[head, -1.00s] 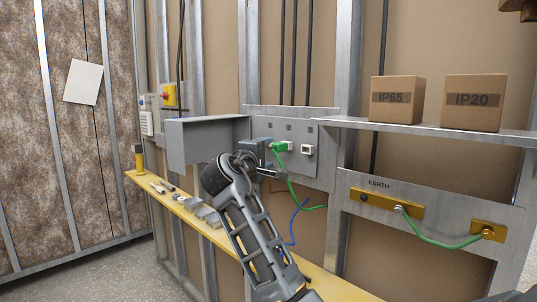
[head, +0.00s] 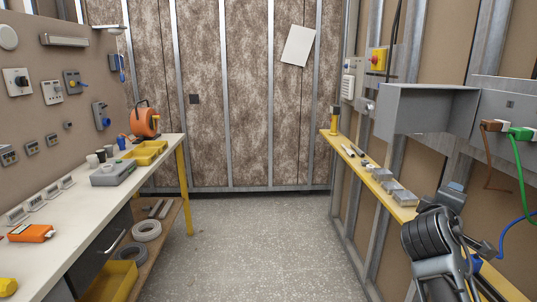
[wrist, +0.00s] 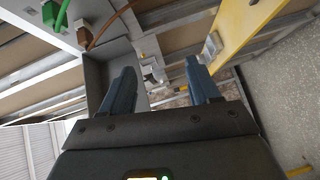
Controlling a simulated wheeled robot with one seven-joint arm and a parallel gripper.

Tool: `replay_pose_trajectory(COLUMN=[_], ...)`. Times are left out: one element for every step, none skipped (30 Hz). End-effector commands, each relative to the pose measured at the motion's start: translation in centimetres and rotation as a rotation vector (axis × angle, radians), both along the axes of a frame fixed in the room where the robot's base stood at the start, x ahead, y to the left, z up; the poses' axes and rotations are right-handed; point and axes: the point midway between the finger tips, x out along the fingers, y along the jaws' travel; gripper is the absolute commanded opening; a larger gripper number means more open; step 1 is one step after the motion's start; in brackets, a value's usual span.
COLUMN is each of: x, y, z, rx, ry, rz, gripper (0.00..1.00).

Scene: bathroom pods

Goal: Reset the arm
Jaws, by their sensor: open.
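My arm (head: 437,245) is at the lower right of the head view, bent in front of the yellow ledge on the right wall. In the wrist view my gripper (wrist: 160,66) has its two blue-grey fingers apart with nothing between them. In the head view the fingers are partly hidden by the wrist. A grey open box (head: 425,110) is on the wall above the arm. A brown plug (head: 491,125) and a green plug (head: 520,133) sit at the wall panel, with cables hanging down. Both plugs also show at the wrist view's upper left.
A yellow ledge (head: 345,146) with small metal parts runs along the right wall. A white workbench (head: 70,205) with an orange cable reel (head: 145,120) and yellow trays stands left. The grey floor (head: 240,240) between them is clear.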

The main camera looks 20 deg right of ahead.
Motion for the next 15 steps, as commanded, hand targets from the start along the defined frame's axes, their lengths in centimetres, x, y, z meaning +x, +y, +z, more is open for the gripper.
replay_pose_trajectory(x=[-0.5,-0.8,-1.3,-1.7,-2.1,-2.8,-3.3,-4.0,-4.8,-5.5,-6.3,-7.4,-8.2,-9.1,-10.3], y=[2.0,3.2,4.7,5.8,6.9,8.4,9.5,10.6,12.0,13.1,14.2,15.6,16.6,17.6,18.8], z=[-2.6,-3.9,-5.5,-6.7,-7.8,-9.2,-10.1,-11.1,-12.3,-13.0,-13.8,-14.8,-15.4,-16.0,-16.7], rx=[0.038,0.060,0.090,0.113,0.139,0.170,0.196,0.221,0.257,0.283,0.311,0.348,0.376,0.405,0.442], ry=[-0.008,-0.019,-0.034,-0.044,-0.056,-0.071,-0.085,-0.096,-0.112,-0.125,-0.138,-0.155,-0.168,-0.180,-0.198], rz=[0.054,0.086,0.126,0.155,0.184,0.221,0.246,0.272,0.304,0.329,0.351,0.379,0.399,0.419,0.443], gripper=[0.61,0.61,0.61,0.61,0.61,0.61,0.61,0.61,0.61,0.61,0.61,0.61,0.61,0.61,0.61])
